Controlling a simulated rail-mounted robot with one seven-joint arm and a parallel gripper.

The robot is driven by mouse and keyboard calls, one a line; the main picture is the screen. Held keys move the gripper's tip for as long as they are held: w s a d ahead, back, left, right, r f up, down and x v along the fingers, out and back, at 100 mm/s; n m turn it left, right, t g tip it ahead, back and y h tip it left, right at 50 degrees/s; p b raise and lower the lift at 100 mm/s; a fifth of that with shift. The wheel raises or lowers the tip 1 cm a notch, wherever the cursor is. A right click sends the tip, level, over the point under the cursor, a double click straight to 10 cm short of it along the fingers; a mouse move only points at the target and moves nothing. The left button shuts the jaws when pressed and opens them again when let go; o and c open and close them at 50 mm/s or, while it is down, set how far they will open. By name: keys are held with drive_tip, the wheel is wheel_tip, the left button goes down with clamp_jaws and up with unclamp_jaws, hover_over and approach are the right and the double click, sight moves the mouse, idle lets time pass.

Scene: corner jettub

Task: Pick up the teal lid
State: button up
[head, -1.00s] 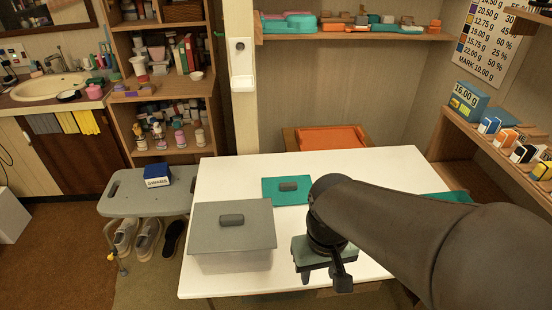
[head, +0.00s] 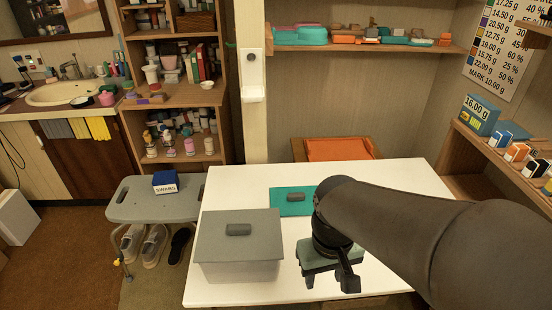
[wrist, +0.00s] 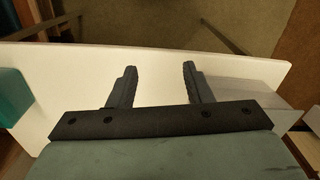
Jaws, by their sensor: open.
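The teal lid (head: 287,207), a flat rectangle with a dark grey handle (head: 295,197), lies on the white table. My arm hides its right end in the head view. My gripper (head: 331,280) is open and empty above the table, nearer the front edge than the lid and to its right. In the wrist view my gripper's two fingers (wrist: 160,80) are apart with bare white surface between them. A teal object (wrist: 12,97) shows at the left edge there; I cannot tell whether it is the lid.
A grey-lidded box (head: 240,255) stands left of my gripper on the white table (head: 225,182). A grey bench (head: 135,203) with a blue swabs box (head: 165,182) is left of the table. An orange-topped piece (head: 338,149) stands behind the table. A shelf with small boxes (head: 517,152) is at the right.

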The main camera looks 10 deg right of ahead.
drive_tip(key=w+r+n, duration=0.2)
drive_tip(key=w+n, duration=0.3)
drive_tip(key=w, duration=0.6)
drive_tip(key=w+r+n, duration=0.3)
drive_tip(key=w+n, duration=0.1)
drive_tip(key=w, duration=0.6)
drive_tip(key=n, duration=0.7)
hover_over(296, 194)
drive_tip(key=f, duration=0.5)
drive_tip(key=f+b, duration=0.1)
drive_tip(key=f, duration=0.7)
drive_tip(key=shift+s+a+f+b, duration=0.1)
drive_tip(key=shift+s+a+b, duration=0.1)
drive_tip(key=shift+a+b, duration=0.2)
drive_tip(key=shift+w+d+f, duration=0.1)
drive_tip(key=shift+d+f, duration=0.15)
drive_tip(key=shift+f, duration=1.1)
drive_tip(key=shift+d+f, duration=0.2)
drive_tip(key=shift+f, duration=1.15)
clamp_jaws()
